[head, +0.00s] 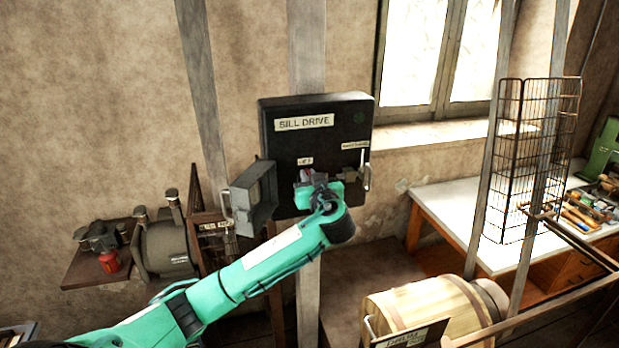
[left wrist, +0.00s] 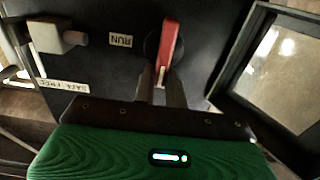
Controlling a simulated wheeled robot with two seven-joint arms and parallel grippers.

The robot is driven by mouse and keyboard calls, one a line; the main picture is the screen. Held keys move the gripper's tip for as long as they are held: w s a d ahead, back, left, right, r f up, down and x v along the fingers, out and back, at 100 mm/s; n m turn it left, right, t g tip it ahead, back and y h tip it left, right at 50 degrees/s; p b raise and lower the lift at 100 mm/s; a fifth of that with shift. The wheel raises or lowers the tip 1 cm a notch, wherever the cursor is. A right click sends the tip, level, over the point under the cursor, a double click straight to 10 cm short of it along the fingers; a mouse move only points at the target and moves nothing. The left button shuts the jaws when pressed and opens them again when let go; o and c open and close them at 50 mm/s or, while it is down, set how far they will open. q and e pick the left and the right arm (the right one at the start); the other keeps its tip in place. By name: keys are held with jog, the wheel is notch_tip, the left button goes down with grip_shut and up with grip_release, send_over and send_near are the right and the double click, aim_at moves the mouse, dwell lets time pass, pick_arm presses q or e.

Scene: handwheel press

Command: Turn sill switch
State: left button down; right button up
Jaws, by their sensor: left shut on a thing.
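The black box labelled SILL DRIVE (head: 285,150) is fixed to a post on the wall. Its red switch handle (head: 306,174) shows just above my left gripper (head: 311,184). In the left wrist view the red handle (left wrist: 170,42) sits on a dark round base beside an upside-down RUN label (left wrist: 121,40). My left gripper (left wrist: 160,85) is shut on the near end of this handle. A grey windowed cover (head: 252,195) hangs open at the box's left; it also shows in the left wrist view (left wrist: 232,85). My right gripper is in neither view.
A grey block with a metal handle (head: 366,172) stands out at the box's right edge. A wall shelf with a motor-like machine (head: 165,245) is at left. A wooden barrel (head: 425,308), a workbench (head: 455,208) and a wire cage (head: 530,160) are at right.

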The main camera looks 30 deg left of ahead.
pick_arm(q)
jog(key=shift+w+d+f+m+b, duration=0.35)
jog(key=shift+f+m+b, duration=0.1)
jog(key=shift+m, duration=2.55)
jog(key=shift+w+d+f+m+b, duration=0.25)
jog(key=shift+w+f+m+b, duration=0.2)
jog(key=shift+m, duration=2.55)
jog(key=shift+w+d+f+m+b, duration=0.3)
jog(key=shift+f+m+b, duration=0.15)
jog(key=shift+m, duration=2.55)
jog(key=shift+f, duration=0.1)
jog(key=c, duration=1.4)
grip_release()
jog(key=shift+c, duration=0.2)
jog(key=shift+d, duration=0.1)
